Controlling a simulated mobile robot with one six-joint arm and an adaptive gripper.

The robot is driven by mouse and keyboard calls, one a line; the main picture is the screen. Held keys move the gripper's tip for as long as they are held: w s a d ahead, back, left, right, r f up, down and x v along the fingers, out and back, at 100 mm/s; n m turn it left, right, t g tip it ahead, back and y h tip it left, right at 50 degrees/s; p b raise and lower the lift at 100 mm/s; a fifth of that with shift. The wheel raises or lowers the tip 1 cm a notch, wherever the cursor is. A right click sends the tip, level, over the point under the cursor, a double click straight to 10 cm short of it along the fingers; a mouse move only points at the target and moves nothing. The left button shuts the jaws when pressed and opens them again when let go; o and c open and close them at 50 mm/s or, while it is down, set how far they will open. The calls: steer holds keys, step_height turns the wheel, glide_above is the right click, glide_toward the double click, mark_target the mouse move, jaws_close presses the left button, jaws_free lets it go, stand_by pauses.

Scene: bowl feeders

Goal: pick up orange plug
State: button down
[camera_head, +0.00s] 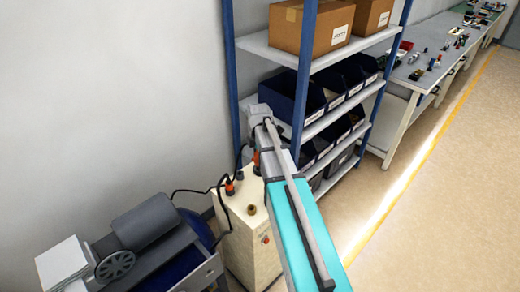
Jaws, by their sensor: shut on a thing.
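My arm reaches from the bottom right up to the shelf's left post, its wrist bent downward. My gripper (255,150) is small and dark below the wrist, partly hidden by the arm. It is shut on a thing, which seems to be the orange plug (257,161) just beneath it. Whether that plug is seated or lifted cannot be told. A second orange plug (230,187) with a black cable stands on the beige cabinet's top (240,203), left of the gripper.
A brass-coloured fitting (251,209) sits bare on the cabinet top. Black cables loop left from the plugs. A machine with a grey motor (145,222) stands at lower left. A blue-post shelf (232,75) with boxes and bins rises close behind. The floor at right is clear.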

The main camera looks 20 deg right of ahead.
steer(key=s+a+r+p, duration=0.2)
steer(key=s+a+r, duration=0.1)
steer(key=s, duration=0.4)
steer(key=shift+s+a+r+p, duration=0.15)
steer(key=shift+a+r+p, duration=0.1)
steer(key=shift+a+p, duration=0.15)
stand_by(0.3)
steer(key=shift+a, duration=0.3)
steer(key=shift+s, duration=0.1)
